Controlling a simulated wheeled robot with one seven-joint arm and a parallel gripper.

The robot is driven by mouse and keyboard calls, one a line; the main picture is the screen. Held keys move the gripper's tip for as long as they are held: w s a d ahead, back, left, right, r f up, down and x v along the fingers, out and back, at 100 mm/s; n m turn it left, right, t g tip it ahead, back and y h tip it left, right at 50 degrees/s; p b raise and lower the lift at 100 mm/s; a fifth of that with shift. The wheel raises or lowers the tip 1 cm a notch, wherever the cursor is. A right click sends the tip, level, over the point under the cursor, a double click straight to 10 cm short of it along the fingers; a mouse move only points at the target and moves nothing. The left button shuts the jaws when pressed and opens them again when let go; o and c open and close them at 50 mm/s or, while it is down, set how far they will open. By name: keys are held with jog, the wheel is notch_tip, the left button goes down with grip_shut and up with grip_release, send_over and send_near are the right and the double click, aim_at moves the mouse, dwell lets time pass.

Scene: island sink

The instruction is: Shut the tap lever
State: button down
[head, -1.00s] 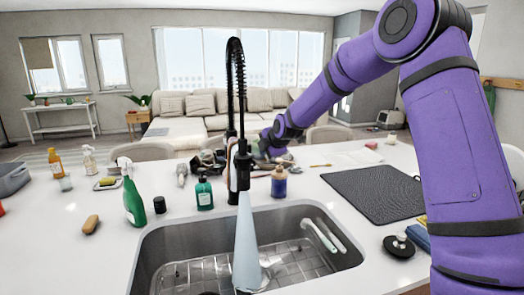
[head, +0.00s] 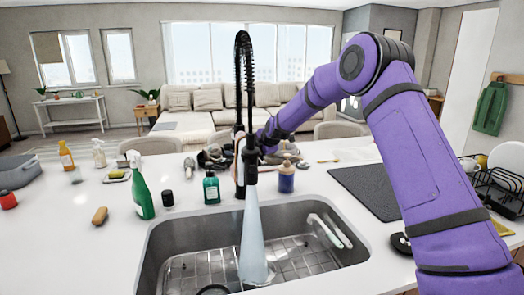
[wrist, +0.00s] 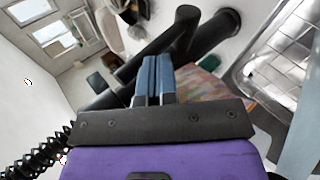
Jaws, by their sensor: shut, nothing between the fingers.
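The tap (head: 243,80) is black with a tall coiled neck and stands behind the sink. A pale stream of water (head: 254,240) runs from it into the sink. In the wrist view the dark tap body (wrist: 211,36) lies behind and to the right of my gripper. A thick black bar or tube beside it passes behind the fingers; I cannot tell which part is the lever. My gripper (wrist: 152,62) is shut and empty, its blue fingers together close to these black parts. I cannot tell whether they touch. In the head view its fingertips are hidden near the tap.
The steel sink (head: 160,240) has a rack inside. A green spray bottle (head: 140,188), a teal soap bottle (head: 211,188) and a blue bottle (head: 286,178) stand around its back. A dark mat (head: 372,190) lies on the right. The coiled neck (wrist: 45,158) is close in the wrist view.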

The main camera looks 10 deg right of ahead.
jog(key=shift+w+r+g, duration=0.4)
jog(key=shift+w+g, duration=0.1)
jog(key=shift+w, duration=0.35)
